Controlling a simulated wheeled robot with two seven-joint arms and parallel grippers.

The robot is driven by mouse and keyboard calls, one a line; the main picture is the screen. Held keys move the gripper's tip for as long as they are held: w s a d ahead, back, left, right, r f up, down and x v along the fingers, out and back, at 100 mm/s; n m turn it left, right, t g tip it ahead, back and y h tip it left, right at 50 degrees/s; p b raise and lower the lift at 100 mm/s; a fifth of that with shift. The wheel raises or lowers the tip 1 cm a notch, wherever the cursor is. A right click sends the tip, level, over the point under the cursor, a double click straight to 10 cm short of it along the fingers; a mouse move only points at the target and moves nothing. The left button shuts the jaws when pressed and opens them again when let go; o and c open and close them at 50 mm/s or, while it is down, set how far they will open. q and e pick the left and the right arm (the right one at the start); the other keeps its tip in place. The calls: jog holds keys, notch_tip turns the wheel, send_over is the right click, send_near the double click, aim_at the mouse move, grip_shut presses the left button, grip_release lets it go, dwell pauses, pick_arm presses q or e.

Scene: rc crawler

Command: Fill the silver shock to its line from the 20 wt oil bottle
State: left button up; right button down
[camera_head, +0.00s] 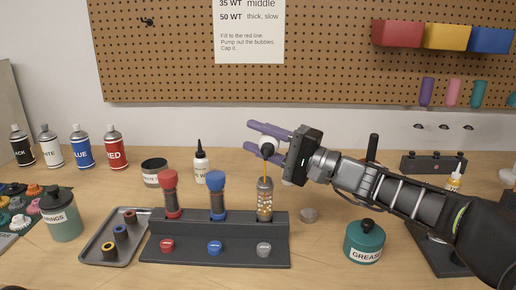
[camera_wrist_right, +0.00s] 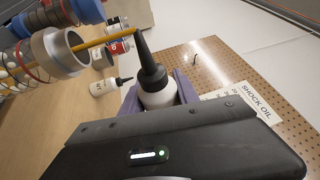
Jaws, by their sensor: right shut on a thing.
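My right gripper (camera_head: 264,140), with purple fingers, is shut on a white oil bottle (camera_wrist_right: 157,96) with a black nozzle (camera_head: 267,150). The bottle is tilted nozzle-down above the silver shock (camera_head: 265,200), which stands upright at the right end of the dark stand (camera_head: 190,253). A thin amber stream (camera_head: 265,170) runs from the nozzle into the shock's open top. The stream (camera_wrist_right: 97,40) and the shock's rim (camera_wrist_right: 43,54) also show in the right wrist view. The held bottle's label and the oil level are not readable. My left gripper is out of view.
Red (camera_head: 171,195) and blue (camera_head: 217,195) shocks stand beside the silver one. Red, blue and grey caps (camera_head: 263,249) sit along the stand's front. Another white bottle (camera_head: 200,165) stands behind. A tray (camera_head: 105,253) lies left; a green grease jar (camera_head: 365,241) stands right.

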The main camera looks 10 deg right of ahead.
dwell(0.6)
jog(key=shift+b, duration=0.4)
dwell(1.2)
jog(key=shift+b, duration=0.35)
dwell(1.4)
jog(key=shift+b, duration=0.4)
dwell(0.6)
notch_tip(320, 180, down, 2)
jog(key=m+h+p, duration=0.1)
jog(key=m+p, duration=0.1)
jog(key=m, duration=0.1)
jog(key=shift+f, duration=0.1)
